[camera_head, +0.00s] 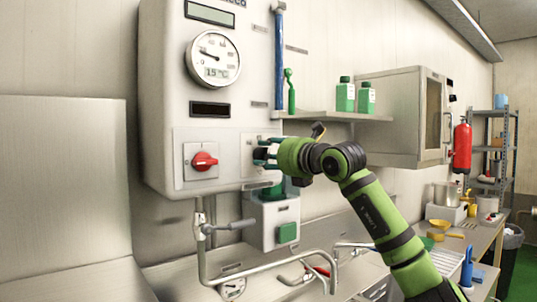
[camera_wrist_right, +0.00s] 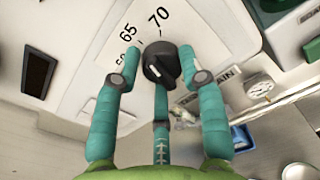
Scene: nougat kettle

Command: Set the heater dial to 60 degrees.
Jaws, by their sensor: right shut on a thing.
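The heater (camera_head: 160,80) is a large pale box on the wall at the left of the head view. Its round gauge (camera_head: 213,58) shows 15 °C on a small display. The black dial (camera_wrist_right: 160,62) shows in the wrist view, with the printed marks 65 and 70 near it. Another number beside 65 is partly hidden by a finger. In the head view my right gripper (camera_head: 264,154) covers the dial at the heater's lower right. Its teal fingers are shut around the dial. I cannot tell the exact dial setting. My left gripper is not in view.
A red rotary switch (camera_head: 204,161) sits left of the dial. A green-buttoned box (camera_head: 274,219) and pipes (camera_head: 260,262) are below the heater. A shelf (camera_head: 330,116) with green-labelled bottles and a steel cabinet (camera_head: 402,110) stand to the right.

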